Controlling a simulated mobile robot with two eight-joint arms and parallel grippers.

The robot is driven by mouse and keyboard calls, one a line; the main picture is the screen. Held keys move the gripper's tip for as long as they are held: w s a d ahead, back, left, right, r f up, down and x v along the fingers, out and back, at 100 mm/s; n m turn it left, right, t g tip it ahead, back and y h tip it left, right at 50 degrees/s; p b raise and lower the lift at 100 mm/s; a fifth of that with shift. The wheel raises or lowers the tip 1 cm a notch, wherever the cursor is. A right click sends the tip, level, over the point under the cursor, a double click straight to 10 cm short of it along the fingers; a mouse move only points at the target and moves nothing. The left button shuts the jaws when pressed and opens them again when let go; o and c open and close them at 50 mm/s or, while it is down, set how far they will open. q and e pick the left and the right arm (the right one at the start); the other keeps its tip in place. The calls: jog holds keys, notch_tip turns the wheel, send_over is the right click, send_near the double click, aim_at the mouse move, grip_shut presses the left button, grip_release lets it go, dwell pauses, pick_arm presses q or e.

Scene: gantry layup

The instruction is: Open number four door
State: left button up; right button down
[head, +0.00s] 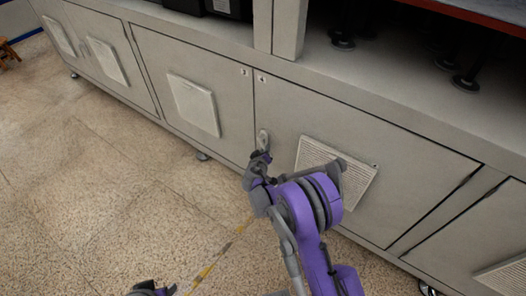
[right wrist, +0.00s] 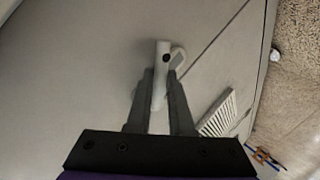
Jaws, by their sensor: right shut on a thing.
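The number four door (head: 300,115) is a grey cabinet panel marked "4" at its top left corner, with a white louvred vent. It looks closed, flush with the door to its left. Its light grey handle (head: 263,138) is near the door's left edge; it also shows in the right wrist view (right wrist: 161,75). My right gripper (head: 259,157) is at the handle's lower part. In the right wrist view its two fingers (right wrist: 159,98) are shut on the handle, one on each side. My left gripper (head: 152,290) shows only partly at the bottom edge, its jaws unclear.
The number three door (head: 205,60), with its own vent (head: 193,104), is left of door four. More vented cabinet doors stand at both ends of the row. Speckled floor (head: 90,190) in front is clear. A small brown stool (head: 8,52) is at far left.

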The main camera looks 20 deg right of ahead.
jog(key=shift+s+d+r+n+g+h, duration=0.1)
jog(key=shift+r+n+g+h, duration=0.55)
jog(key=shift+n+g, duration=0.4)
jog(key=shift+s+d+r+n+g+h, duration=0.1)
jog(key=shift+r+n+g+h, duration=0.35)
jog(key=shift+r+n+g, duration=0.4)
jog(key=shift+f, duration=0.1)
jog(key=s+a+n+t+y, duration=0.1)
jog(key=s+a+n+y, duration=0.1)
jog(key=s+a, duration=0.5)
jog(key=s+a+n+t+y+b, duration=0.1)
jog(key=s+a+n, duration=0.2)
jog(key=s+a, duration=0.5)
jog(key=s, duration=0.7)
jog(key=shift+s+a+n+t+y, duration=0.3)
jog(key=shift+y, duration=0.1)
jog(key=c, duration=0.8)
grip_release()
